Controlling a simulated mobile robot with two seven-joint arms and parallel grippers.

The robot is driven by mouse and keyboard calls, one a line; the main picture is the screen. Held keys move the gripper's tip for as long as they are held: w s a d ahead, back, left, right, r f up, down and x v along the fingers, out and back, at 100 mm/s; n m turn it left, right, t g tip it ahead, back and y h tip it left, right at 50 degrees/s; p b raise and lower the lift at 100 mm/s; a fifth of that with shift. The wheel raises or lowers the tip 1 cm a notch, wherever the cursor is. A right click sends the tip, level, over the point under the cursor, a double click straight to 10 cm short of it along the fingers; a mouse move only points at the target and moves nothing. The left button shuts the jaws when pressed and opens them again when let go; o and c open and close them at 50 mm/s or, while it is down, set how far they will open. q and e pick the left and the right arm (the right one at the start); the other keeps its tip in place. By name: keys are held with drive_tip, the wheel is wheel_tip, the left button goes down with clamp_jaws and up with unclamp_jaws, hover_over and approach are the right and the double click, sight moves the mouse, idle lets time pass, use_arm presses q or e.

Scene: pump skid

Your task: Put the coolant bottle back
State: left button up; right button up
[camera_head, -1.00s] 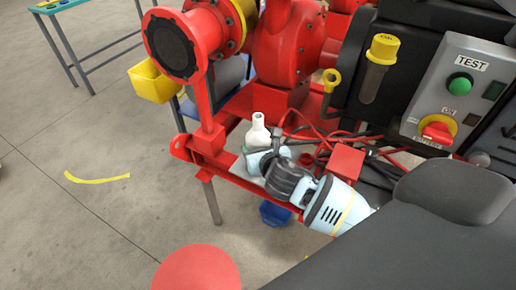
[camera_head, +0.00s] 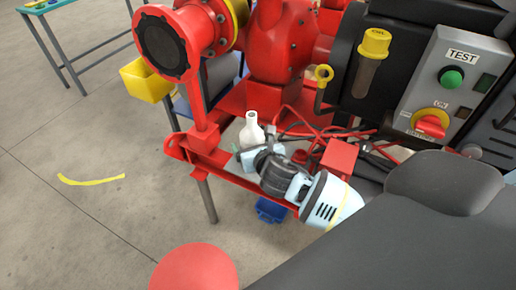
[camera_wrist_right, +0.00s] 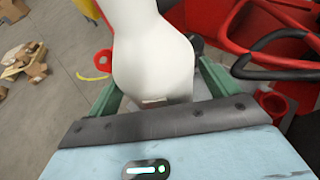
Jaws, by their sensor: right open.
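The coolant bottle (camera_head: 252,134) is white with a narrow neck and stands upright at the pump skid's front, in front of the red pump. In the right wrist view the bottle (camera_wrist_right: 150,55) fills the upper middle, its lower part between the green fingers. My right gripper (camera_head: 245,151) is open, with one finger on each side of the bottle; it also shows in the right wrist view (camera_wrist_right: 160,88). I cannot tell whether the fingers touch it. The bottle's base is hidden by the gripper. My left gripper is not in view.
The red skid frame (camera_head: 240,179) runs below my right gripper. Red and black hoses (camera_head: 305,130) and a red box (camera_head: 338,157) lie to the right. A yellow bin (camera_head: 145,80) hangs at left. A control panel (camera_head: 452,84) stands at right. The floor at left is open.

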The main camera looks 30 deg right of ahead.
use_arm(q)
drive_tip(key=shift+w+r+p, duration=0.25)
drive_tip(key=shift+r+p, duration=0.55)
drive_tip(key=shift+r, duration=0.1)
use_arm(e)
drive_tip(key=v, duration=1.2)
drive_tip(key=shift+f, duration=0.1)
drive_tip(key=s+a+f+m+g+y, duration=0.2)
drive_tip(key=s+a+f+m, duration=0.1)
drive_tip(key=s+f+m, duration=0.4)
drive_tip(key=s+a+f+m+g+y, duration=0.2)
drive_tip(key=s+f+m, duration=0.5)
drive_tip(key=f, duration=0.1)
drive_tip(key=s+f+m+g, duration=0.1)
drive_tip(key=s+f+m, duration=0.2)
drive_tip(key=s+m, duration=0.6)
drive_tip(key=s+a+f+m+g, duration=0.1)
drive_tip(key=s+f+m, duration=0.3)
drive_tip(key=s+m, duration=0.5)
drive_tip(key=shift+s+a+y, duration=0.2)
drive_tip(key=shift+s+y, duration=0.2)
drive_tip(key=shift+s, duration=0.25)
